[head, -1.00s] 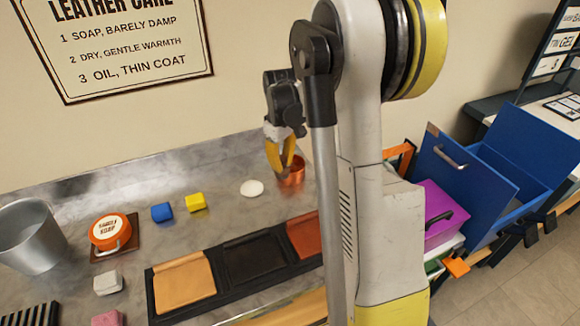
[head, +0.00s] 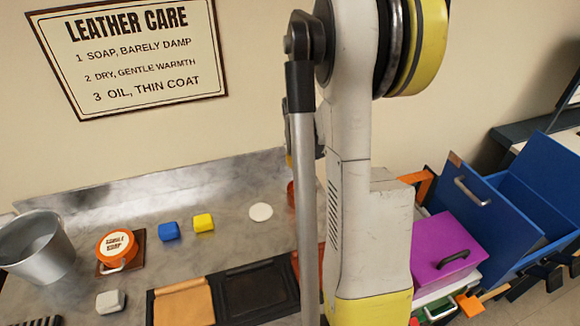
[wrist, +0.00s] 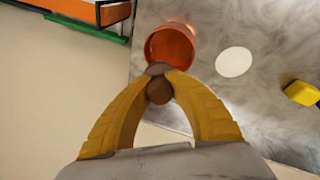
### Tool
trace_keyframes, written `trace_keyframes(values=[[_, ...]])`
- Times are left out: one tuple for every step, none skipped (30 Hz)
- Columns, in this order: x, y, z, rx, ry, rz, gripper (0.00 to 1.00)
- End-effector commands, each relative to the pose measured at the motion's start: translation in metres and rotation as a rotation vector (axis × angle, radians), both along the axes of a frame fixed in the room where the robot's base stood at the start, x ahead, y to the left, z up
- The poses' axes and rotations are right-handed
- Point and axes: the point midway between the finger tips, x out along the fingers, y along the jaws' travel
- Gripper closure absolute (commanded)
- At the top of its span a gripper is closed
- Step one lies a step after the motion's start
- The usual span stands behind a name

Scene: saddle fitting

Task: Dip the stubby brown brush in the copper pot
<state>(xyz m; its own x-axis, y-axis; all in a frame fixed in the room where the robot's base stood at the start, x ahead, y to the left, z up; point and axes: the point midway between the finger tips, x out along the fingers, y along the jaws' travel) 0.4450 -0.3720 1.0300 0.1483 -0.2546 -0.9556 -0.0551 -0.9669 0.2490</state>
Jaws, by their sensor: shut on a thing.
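The copper pot (wrist: 170,45) is at the top middle of the wrist view, its open mouth facing me. In the head view only a sliver of the pot (head: 291,193) shows beside my arm. My gripper (wrist: 159,80) has its yellow fingers closed on the stubby brown brush (wrist: 159,91). The brush overlaps the pot's near rim in the wrist view; I cannot tell whether any of it is inside. My arm hides most of the gripper in the head view.
A white round disc (head: 261,212) lies beside the pot. Yellow (head: 204,222) and blue (head: 169,231) blocks, an orange tin (head: 116,246) and a metal bucket (head: 36,247) stand further left. A purple box (head: 445,250) and blue bin (head: 510,205) are at right.

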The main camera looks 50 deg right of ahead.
Motion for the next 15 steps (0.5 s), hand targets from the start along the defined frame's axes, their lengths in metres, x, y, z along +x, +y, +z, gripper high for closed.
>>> trace_keyframes(values=[[0.0,0.0,-0.005,0.0,0.0,0.001,1.0],[0.0,0.0,-0.007,0.001,0.0,0.001,1.0],[0.0,0.0,-0.01,0.001,0.0,0.001,1.0],[0.0,0.0,-0.013,0.001,0.0,0.001,1.0],[0.001,0.0,-0.015,0.001,0.001,0.001,1.0],[0.001,0.0,-0.019,0.001,0.001,0.001,1.0],[0.001,0.0,-0.022,0.001,0.001,0.001,1.0],[0.0,0.001,-0.026,0.001,0.001,0.001,1.0],[0.0,0.001,-0.03,0.001,0.001,0.001,1.0],[0.0,0.001,-0.034,0.001,0.001,0.001,1.0],[0.0,0.001,-0.037,0.002,0.001,0.001,1.0],[0.001,0.001,-0.041,0.002,0.001,0.001,1.0],[0.001,0.001,-0.045,0.002,0.001,0.001,1.0],[0.001,0.001,-0.048,0.002,0.001,0.001,1.0],[0.001,0.001,-0.052,0.002,0.001,0.001,1.0]])
